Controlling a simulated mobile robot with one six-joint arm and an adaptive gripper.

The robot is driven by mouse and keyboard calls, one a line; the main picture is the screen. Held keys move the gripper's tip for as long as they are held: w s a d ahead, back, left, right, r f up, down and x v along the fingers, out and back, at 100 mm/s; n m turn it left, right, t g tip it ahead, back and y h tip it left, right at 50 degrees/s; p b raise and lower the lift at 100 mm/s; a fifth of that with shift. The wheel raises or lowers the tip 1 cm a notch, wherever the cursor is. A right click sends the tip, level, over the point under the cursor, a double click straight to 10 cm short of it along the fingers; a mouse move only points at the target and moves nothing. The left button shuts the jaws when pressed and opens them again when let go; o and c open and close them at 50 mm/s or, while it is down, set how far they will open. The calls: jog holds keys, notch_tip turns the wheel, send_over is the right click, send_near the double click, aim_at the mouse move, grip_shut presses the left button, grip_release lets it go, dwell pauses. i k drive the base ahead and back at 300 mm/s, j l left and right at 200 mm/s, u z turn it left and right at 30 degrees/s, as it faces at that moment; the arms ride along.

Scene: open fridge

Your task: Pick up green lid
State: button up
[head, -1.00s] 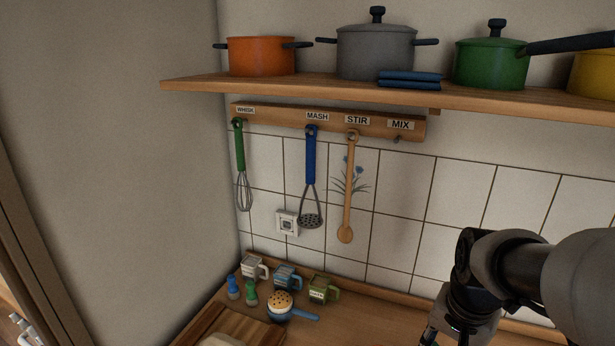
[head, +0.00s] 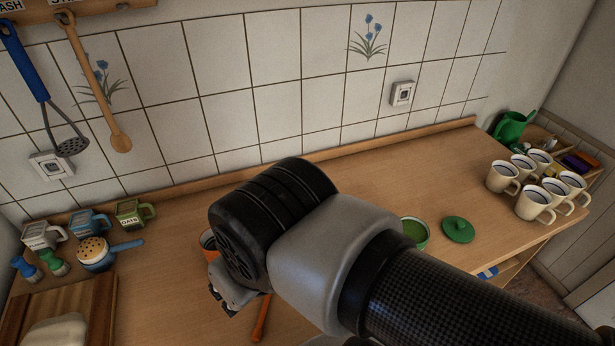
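A green lid (head: 458,229) with a small knob lies flat on the wooden counter, right of centre in the head view. Just left of it stands a small green pot (head: 414,232), partly hidden behind my arm. My gripper (head: 226,300) is at the lower middle, well to the left of the lid, and mostly hidden by my own wrist. I cannot see whether its fingers are open or shut. An orange pan (head: 259,318) is partly hidden behind my wrist, its handle showing below.
Several cream mugs (head: 535,205) stand right of the lid near the counter's end. A green watering can (head: 511,127) is behind them. The counter's front edge (head: 520,247) runs near the lid.

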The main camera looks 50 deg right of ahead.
aim_at(457, 229)
jog(key=z, duration=2.35)
jog(key=k, duration=0.05)
